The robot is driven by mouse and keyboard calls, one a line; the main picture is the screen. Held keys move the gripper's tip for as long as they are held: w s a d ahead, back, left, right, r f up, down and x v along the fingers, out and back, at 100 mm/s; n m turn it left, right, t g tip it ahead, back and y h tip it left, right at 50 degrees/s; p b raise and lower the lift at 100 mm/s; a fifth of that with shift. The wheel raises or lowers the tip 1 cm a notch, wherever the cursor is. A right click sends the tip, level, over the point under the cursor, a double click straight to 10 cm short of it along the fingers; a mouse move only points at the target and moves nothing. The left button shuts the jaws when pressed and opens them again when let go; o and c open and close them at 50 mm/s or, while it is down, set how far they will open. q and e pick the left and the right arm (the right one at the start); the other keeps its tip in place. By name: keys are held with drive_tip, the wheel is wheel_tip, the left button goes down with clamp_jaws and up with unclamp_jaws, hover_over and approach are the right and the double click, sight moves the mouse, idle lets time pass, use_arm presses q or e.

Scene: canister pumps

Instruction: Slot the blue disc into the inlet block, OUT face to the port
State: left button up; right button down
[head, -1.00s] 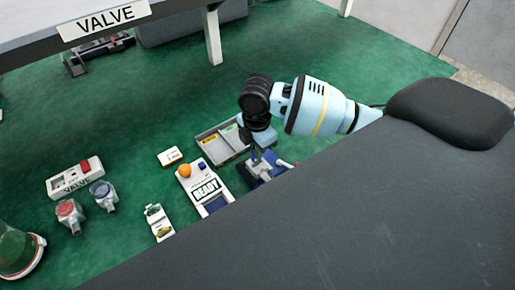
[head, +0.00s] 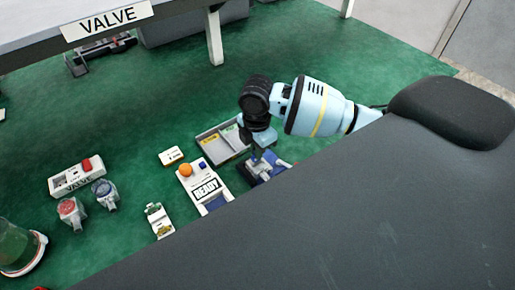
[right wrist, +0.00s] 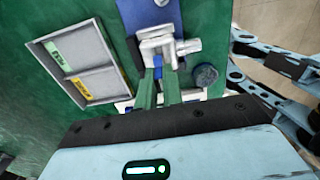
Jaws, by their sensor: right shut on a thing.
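My right gripper (right wrist: 158,88) is shut, its two greenish fingers close together at the inlet block (right wrist: 160,45), a pale grey metal fitting with a side port on a blue base. A small blue bit, apparently the blue disc (right wrist: 158,65), shows between the fingertips. Most of it is hidden, and I cannot tell which way its OUT face points or how deep it sits. In the head view the right gripper (head: 257,150) points down over the same block (head: 264,168), partly covered by the arm. My left gripper is not in view.
A grey tray (right wrist: 78,82) with green and yellow labels lies beside the block. A white READY box (head: 205,188) with an orange button stands left of it. Farther left are a VALVE box (head: 76,178) and two clear pumps, red (head: 70,211) and blue (head: 105,193). A dark knob (right wrist: 205,75) adjoins the block.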

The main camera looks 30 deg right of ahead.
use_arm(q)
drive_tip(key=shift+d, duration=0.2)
use_arm(e)
drive_tip(key=shift+f, duration=0.15)
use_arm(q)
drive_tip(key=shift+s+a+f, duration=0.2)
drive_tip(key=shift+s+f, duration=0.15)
use_arm(e)
drive_tip(key=shift+f, duration=0.9)
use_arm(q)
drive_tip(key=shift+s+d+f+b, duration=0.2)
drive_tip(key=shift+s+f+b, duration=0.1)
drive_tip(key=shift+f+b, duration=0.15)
use_arm(e)
drive_tip(key=shift+f, duration=0.8)
drive_tip(key=c, duration=1.5)
unclamp_jaws()
drive_tip(key=shift+o, duration=0.2)
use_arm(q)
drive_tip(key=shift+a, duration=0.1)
use_arm(e)
drive_tip(key=shift+r, duration=0.1)
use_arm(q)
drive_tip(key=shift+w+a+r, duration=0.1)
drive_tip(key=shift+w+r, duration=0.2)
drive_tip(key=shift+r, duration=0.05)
use_arm(e)
wheel_tip(320, 180, up, 8)
drive_tip(key=shift+f, duration=0.15)
